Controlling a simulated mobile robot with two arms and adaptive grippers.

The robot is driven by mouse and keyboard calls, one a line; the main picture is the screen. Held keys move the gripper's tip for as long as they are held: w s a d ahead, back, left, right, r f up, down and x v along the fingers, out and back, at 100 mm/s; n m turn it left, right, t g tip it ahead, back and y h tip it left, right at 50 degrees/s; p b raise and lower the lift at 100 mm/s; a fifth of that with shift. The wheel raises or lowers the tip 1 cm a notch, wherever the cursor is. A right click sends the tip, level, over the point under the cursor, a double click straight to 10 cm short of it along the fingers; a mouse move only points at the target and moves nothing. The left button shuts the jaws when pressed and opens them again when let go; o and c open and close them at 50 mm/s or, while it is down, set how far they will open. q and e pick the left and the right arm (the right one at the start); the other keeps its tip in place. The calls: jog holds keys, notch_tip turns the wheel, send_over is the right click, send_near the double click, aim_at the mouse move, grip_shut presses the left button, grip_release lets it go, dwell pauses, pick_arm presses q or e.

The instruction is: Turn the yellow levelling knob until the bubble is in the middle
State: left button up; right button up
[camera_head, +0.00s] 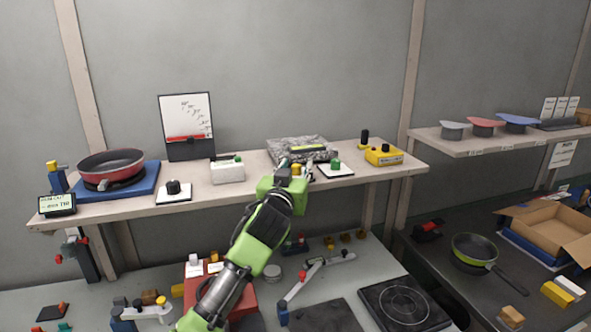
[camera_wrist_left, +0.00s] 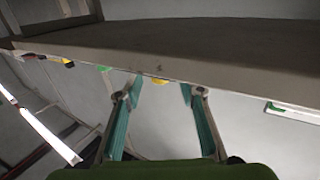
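A speckled granite plate (camera_head: 283,143) sits on the long shelf, with a yellow-green level (camera_head: 307,147) on it. The bubble is too small to make out. A small yellow knob (camera_head: 296,169) shows at the plate's front, partly hidden by my left gripper (camera_head: 297,175). In the left wrist view, my left gripper (camera_wrist_left: 162,88) has its two teal fingers spread apart. My right gripper is out of view.
The shelf (camera_head: 115,209) also holds a red pan (camera_head: 112,165), a white box with a green button (camera_head: 228,171), a white pad with a green knob (camera_head: 335,170) and a yellow box (camera_head: 383,156). Below, the lower table (camera_head: 350,264) is cluttered with tools and parts.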

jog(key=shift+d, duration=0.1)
pick_arm(q)
jog(key=s+a, duration=0.2)
jog(key=s, duration=0.9)
jog(key=shift+s+a, duration=0.15)
jog(key=shift+s, duration=0.25)
jog(key=shift+f, duration=0.1)
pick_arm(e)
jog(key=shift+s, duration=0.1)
